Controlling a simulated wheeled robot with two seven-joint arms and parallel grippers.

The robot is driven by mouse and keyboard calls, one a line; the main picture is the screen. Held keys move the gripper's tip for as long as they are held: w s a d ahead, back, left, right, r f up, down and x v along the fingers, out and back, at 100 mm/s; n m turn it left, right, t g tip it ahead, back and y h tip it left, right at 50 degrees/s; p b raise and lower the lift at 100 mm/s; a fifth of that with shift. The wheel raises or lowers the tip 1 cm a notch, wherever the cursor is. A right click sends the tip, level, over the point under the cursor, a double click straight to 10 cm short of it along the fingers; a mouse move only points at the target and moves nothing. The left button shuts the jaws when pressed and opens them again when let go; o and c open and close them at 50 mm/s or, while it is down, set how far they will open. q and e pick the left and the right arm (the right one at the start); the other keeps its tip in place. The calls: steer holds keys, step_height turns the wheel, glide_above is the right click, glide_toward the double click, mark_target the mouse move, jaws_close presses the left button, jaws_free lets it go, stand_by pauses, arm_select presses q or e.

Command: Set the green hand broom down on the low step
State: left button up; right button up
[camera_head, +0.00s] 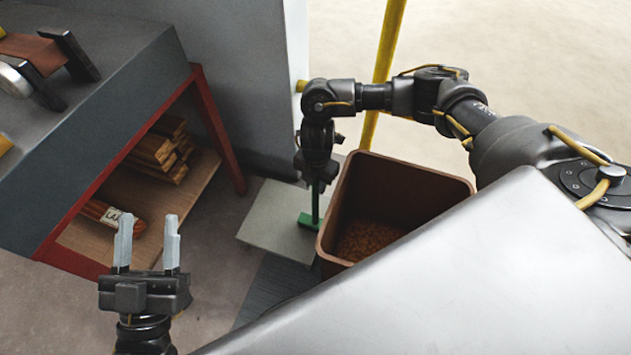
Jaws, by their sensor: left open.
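The green hand broom (314,208) hangs upright below my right gripper (317,178), its handle between the fingers and its head down. The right gripper looks shut on the handle; the fingers are small and dark here. The broom head is over the low step (268,222), a light grey flat slab on the floor. I cannot tell whether the head touches the slab. My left gripper (147,245) is open and empty, its two pale fingers apart, at the lower left, away from the broom.
A brown bin (345,190) with brown granular contents stands just right of the broom. A red-framed workbench (215,130) with wood pieces (160,150) on its lower shelf is at the left. A yellow pole (388,40) rises behind the bin. A dark ribbed mat (275,285) lies in front of the step.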

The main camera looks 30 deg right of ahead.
steer(key=o, duration=0.4)
step_height(320, 180, up, 3)
steer(key=shift+w+d+f+p, duration=0.1)
steer(key=shift+p, duration=0.6)
step_height(320, 180, up, 3)
steer(key=shift+f+p, duration=0.1)
steer(key=shift+p, duration=0.5)
step_height(320, 180, up, 5)
steer(key=shift+d+f+p, duration=0.1)
steer(key=shift+d+p, duration=0.05)
steer(key=shift+p, duration=0.9)
steer(key=shift+r, duration=0.2)
arm_select(q)
steer(key=a+f+n+g+y, duration=0.1)
steer(key=a+f+g+y, duration=0.3)
steer(key=f, duration=0.7)
steer(key=w+g+y, duration=0.1)
steer(key=g+y, duration=0.1)
steer(key=g, duration=0.1)
steer(key=shift+a+f+n+g+y, duration=0.2)
steer(key=shift+n+g+y, duration=0.1)
steer(key=shift+n+g, duration=0.1)
